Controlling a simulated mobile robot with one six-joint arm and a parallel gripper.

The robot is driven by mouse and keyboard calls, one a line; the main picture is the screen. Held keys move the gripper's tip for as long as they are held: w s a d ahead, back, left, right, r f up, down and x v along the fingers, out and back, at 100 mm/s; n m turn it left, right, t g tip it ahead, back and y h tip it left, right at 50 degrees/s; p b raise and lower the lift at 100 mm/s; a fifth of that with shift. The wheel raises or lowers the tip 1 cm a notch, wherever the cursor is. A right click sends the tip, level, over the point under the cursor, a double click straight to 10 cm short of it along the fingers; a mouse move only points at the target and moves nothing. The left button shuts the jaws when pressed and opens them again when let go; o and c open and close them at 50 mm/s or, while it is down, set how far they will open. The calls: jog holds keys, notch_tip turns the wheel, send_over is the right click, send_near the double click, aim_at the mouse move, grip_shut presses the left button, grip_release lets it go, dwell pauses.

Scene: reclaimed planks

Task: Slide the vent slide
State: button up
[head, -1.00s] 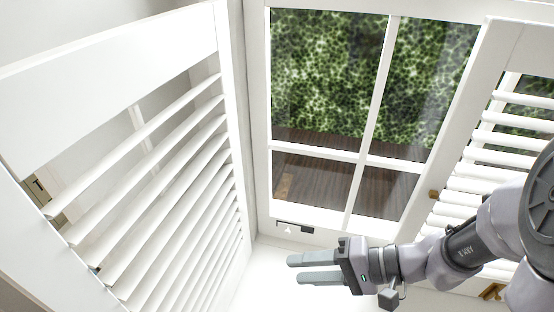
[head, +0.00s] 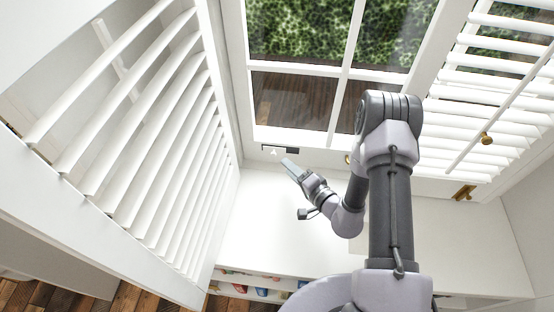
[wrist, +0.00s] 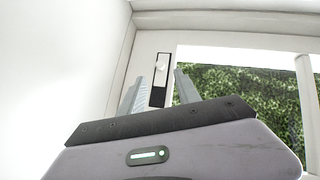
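The vent slide (wrist: 161,66) is a small white piece with a knob, set in a dark slot (wrist: 158,97) in the white window frame. In the wrist view the white piece covers the slot's upper part and the dark part shows below. In the head view the vent slide (head: 273,151) is at the left end of the slot, under the lower left window pane. My gripper (head: 289,163) is just below it in the head view. In the wrist view my gripper (wrist: 166,78) has its fingers apart, on either side of the slot in the picture, with nothing between them. Contact cannot be told.
A louvred shutter (head: 150,130) stands open at the left. Another louvred shutter (head: 490,100) with a brass knob (head: 486,138) is at the right. A white sill (head: 265,225) lies below the window, with shelves of small coloured items (head: 262,291) beneath its front edge.

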aim_at(274, 155)
jog(key=b+x, duration=0.1)
jog(key=x, duration=0.6)
jog(key=shift+w+a, duration=0.1)
jog(key=shift+a, duration=0.1)
grip_shut()
dwell(1.0)
